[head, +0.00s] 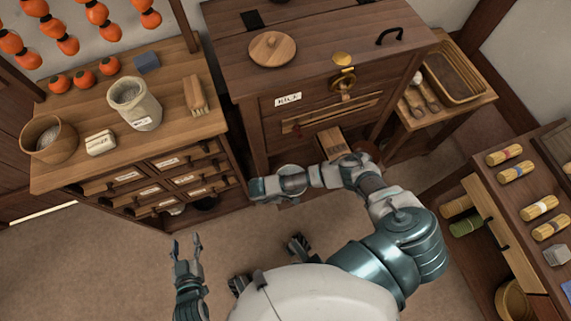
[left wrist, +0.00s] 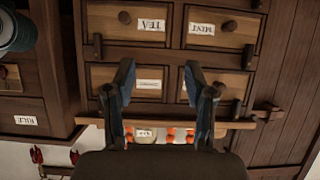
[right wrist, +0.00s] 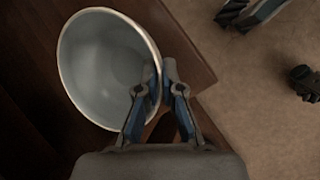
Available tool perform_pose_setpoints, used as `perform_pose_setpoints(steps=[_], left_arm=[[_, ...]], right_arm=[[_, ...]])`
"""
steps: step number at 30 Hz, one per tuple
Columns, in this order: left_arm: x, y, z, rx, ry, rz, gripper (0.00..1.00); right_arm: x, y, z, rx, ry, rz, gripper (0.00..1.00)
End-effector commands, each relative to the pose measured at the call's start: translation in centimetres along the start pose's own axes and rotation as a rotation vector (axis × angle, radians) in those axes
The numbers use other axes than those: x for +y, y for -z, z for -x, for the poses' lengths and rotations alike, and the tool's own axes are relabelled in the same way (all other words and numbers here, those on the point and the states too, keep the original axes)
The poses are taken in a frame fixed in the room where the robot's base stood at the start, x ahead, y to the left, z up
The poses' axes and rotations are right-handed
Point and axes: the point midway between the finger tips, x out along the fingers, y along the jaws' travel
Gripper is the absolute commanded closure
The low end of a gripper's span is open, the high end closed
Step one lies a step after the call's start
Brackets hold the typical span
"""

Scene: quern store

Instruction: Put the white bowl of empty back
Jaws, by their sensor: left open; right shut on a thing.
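The white bowl (right wrist: 85,70) is tilted, with its open, pale grey inside facing the camera; it looks empty. My right gripper (right wrist: 165,82) is shut on the bowl's rim. In the head view the bowl (head: 291,169) shows only partly behind my right gripper (head: 262,188), in front of the dark cabinet labelled RICE (head: 290,99). My left gripper (head: 186,243) is open and empty above the floor, lower left. In the left wrist view its open fingers (left wrist: 160,82) point towards the labelled drawers, with nothing between them.
A drawer chest (head: 68,115) at left carries a grain sack (head: 143,112), a wooden bowl (head: 47,150) and a brush. A round lid (head: 272,49) lies on the cabinet. A side stand at right holds a tray (head: 455,66) and scoops. A shelf (head: 480,190) with bundles stands right.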

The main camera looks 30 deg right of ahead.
Motion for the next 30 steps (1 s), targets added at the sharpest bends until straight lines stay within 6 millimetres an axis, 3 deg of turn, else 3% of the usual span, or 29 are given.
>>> perform_pose_setpoints(steps=[11, 15, 26, 30], left_arm=[[0.5, 0.6, -0.1, 0.032, 0.000, -0.004, 0.45], [0.3, 0.7, -0.3, 0.036, 0.000, -0.002, 0.45], [0.3, 0.8, -0.2, 0.029, 0.001, -0.002, 0.45], [0.0, -0.8, 0.6, -0.071, 0.006, -0.006, 0.45]], right_arm=[[0.1, 0.1, -0.5, 0.005, 0.004, -0.001, 1.00], [0.1, 0.0, -0.5, 0.005, 0.005, -0.001, 0.69], [0.0, 0.1, -0.1, 0.003, 0.002, -0.001, 0.69], [0.3, 0.1, 2.0, 0.008, 0.001, 0.000, 0.69]])
